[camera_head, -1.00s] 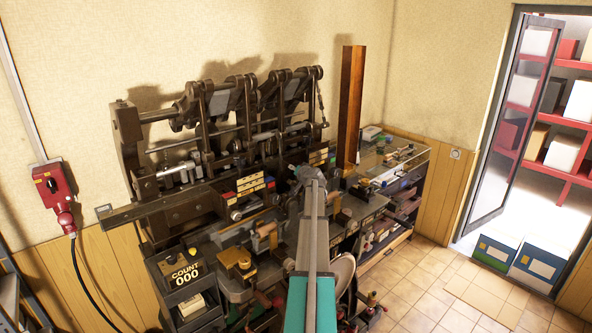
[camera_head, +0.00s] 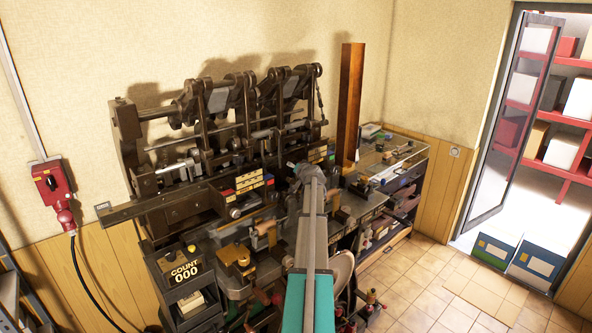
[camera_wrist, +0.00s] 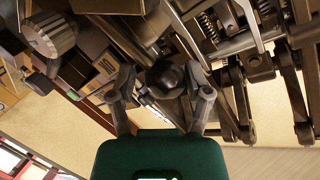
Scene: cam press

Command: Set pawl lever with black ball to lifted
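The black ball (camera_wrist: 166,79) of the pawl lever shows in the wrist view, between the two fingers of my gripper (camera_wrist: 163,88). The fingers are spread, with a gap visible on each side of the ball. The lever's rod is mostly hidden behind the ball. In the head view my gripper (camera_head: 299,169) is at the front of the dark cam press (camera_head: 170,205), near its right half. The ball cannot be made out there behind my arm.
A ribbed grey knob (camera_wrist: 50,35) is at the upper left in the wrist view, near the left finger. Metal rods and links (camera_wrist: 240,90) crowd the right side. A tall brown post (camera_head: 350,105) stands right of the press.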

